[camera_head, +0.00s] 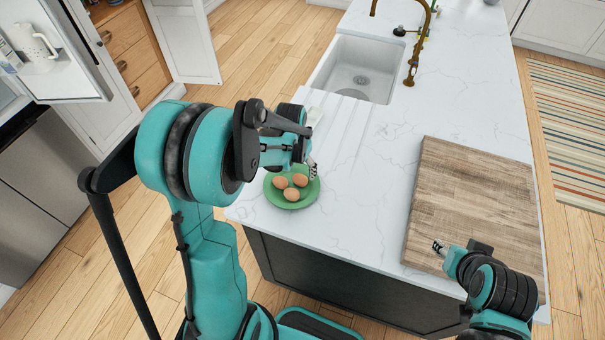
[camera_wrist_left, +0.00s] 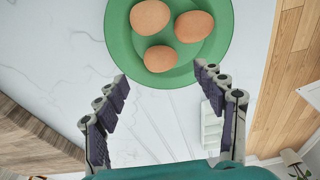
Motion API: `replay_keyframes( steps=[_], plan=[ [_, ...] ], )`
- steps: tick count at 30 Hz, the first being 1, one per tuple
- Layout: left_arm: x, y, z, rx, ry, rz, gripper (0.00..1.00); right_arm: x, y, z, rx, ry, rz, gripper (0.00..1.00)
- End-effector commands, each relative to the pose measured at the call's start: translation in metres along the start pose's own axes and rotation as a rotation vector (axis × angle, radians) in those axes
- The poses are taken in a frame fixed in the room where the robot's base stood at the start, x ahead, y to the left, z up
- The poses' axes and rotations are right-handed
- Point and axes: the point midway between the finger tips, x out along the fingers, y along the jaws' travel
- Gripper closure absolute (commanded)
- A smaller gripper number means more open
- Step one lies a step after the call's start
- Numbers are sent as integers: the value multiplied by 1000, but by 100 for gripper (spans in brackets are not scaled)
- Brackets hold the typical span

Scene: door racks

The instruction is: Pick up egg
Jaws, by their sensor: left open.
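Three brown eggs, one of them the front egg (camera_head: 291,194), lie on a green plate (camera_head: 273,199) near the left edge of the white counter. In the left wrist view the eggs, such as the lowest egg (camera_wrist_left: 160,59), sit at the top on the green plate (camera_wrist_left: 119,45). My left gripper (camera_head: 312,168) is above the counter, close to the plate's upper right side. Its fingers (camera_wrist_left: 160,86) are spread apart with nothing between them, and the eggs lie beyond the fingertips. My right gripper (camera_head: 438,246) is over the wooden board's lower left part; its finger gap is too small to judge.
A large wooden board (camera_head: 470,190) covers the right part of the counter (camera_head: 370,200). A white sink (camera_head: 358,68) with a brass faucet (camera_head: 414,60) is at the back. The counter between plate and board is clear. An open fridge or cabinet door (camera_head: 60,50) stands at left.

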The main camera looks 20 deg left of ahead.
Motion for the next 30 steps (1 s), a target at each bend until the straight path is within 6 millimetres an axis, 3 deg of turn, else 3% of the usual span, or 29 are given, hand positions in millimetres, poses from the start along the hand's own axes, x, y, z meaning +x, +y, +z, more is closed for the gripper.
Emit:
replay_keyframes(
  steps=[12,20,21,26,30],
  plan=[
    [58,0,-1,0,2,0,30,12,0,8,0,0,0,60],
    [61,1,-1,0,2,-1,30,11,0,8,0,0,0,60],
    [61,1,-1,0,2,-1,33,11,0,8,0,0,0,60],
    [60,1,-1,0,2,-1,64,11,0,8,0,0,0,60],
    [60,1,-1,0,2,0,65,11,0,8,0,0,0,60]
  ],
)
